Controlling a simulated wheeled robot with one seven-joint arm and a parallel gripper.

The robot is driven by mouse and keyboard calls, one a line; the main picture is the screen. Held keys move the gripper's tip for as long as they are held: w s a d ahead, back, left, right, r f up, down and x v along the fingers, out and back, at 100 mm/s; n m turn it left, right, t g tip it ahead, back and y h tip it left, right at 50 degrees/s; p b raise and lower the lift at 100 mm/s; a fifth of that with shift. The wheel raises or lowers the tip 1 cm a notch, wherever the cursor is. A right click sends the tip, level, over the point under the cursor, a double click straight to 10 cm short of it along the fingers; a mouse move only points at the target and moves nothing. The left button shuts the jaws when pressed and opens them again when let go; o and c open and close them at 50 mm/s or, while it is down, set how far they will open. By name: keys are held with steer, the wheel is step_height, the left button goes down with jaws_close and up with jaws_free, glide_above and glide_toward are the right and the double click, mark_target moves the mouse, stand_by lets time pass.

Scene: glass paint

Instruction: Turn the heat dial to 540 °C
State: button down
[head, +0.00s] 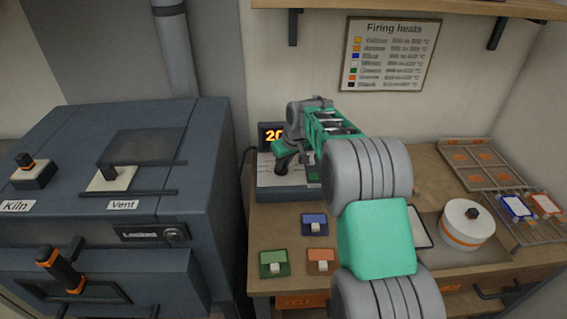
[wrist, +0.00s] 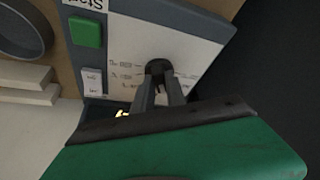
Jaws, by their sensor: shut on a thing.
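The heat dial (wrist: 158,68) is a dark round knob on the pale face of the controller (wrist: 120,45), seen in the wrist view. My gripper (wrist: 160,88) is shut on the dial, with its two fingers at the knob. Scale marks show left of the dial, too blurred to read. In the head view the controller (head: 266,172) stands at the back left of the bench, and my gripper (head: 283,152) reaches down over it. My arm hides the dial there. The orange display (head: 272,136) shows "20" at its start; the rest is hidden.
A green Start button (wrist: 85,32) and a white switch (wrist: 92,80) sit beside the dial. The kiln (head: 150,150) stands close on the left. A white round pot (head: 467,222) and racks are at right.

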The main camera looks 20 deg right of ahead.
steer(key=shift+d+n, duration=0.1)
steer(key=shift+n, duration=0.3)
steer(key=shift+w+d+n+y, duration=0.1)
steer(key=shift+n+y, duration=0.4)
steer(key=shift+n, duration=0.4)
steer(key=shift+w+r+n+g+y+p, duration=0.1)
steer(key=shift+n+g+y+p, duration=0.35)
steer(key=shift+n, duration=1.05)
steer(key=shift+g, duration=0.25)
steer(key=c, duration=1.4)
jaws_free()
steer(key=shift+o, duration=0.2)
steer(key=v, duration=0.7)
steer(key=shift+d+r+b, duration=0.15)
steer(key=shift+r+b, duration=0.15)
